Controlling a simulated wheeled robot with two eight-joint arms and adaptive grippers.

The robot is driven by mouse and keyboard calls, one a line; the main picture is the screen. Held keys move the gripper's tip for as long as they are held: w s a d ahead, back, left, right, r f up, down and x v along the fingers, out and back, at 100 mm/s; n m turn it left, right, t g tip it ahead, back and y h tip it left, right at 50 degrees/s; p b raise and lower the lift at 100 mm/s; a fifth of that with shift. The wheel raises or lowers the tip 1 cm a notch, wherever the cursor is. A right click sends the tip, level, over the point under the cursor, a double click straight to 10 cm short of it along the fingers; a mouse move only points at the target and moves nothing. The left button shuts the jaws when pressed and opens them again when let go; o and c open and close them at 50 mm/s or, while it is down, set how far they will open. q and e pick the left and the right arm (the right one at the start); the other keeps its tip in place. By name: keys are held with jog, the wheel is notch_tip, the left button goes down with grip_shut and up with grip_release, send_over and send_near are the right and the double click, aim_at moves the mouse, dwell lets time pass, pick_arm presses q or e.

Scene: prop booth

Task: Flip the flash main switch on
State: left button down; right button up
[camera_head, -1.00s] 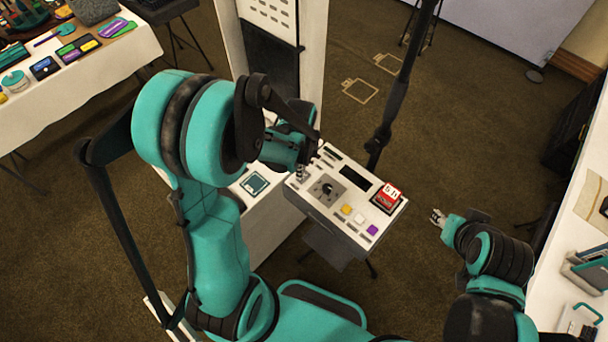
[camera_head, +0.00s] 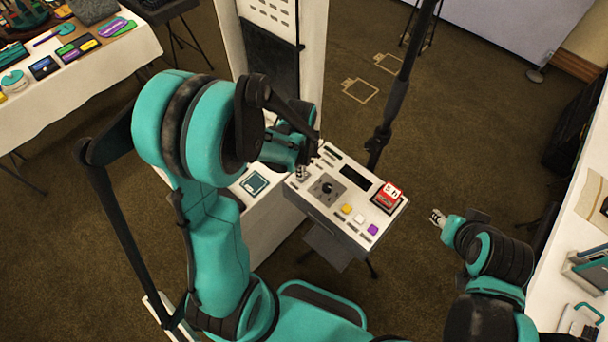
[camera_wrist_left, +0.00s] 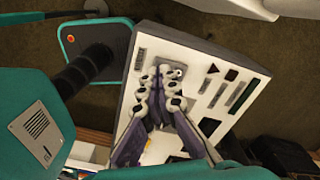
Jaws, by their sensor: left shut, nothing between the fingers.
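The white control console (camera_head: 357,235) stands in the middle of the head view, tilted. Near its left end is a grey plate with a black switch or knob (camera_head: 327,188); no label is readable. My left gripper (camera_head: 302,173) is shut and empty at the console's left end, left of that plate. In the left wrist view its jointed fingers (camera_wrist_left: 156,91) are in front of the console face (camera_wrist_left: 221,58) and partly hide a grey plate (camera_wrist_left: 179,72). I cannot tell whether they touch it. My right gripper (camera_head: 437,217) is off to the right of the console, too small to read.
The console also carries a dark display (camera_head: 355,178), yellow (camera_head: 347,208), white and purple (camera_head: 372,229) buttons, and a red block (camera_head: 388,195) at its right end. A black pole (camera_head: 393,105) rises behind. A white table (camera_head: 25,118) with props stands far left. Carpet is open at back right.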

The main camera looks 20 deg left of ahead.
pick_arm(q)
jog(key=shift+f+b, duration=0.7)
jog(key=shift+f, duration=0.1)
jog(key=shift+r, duration=0.1)
jog(key=shift+r+p, duration=2.5)
jog(key=shift+r, duration=0.95)
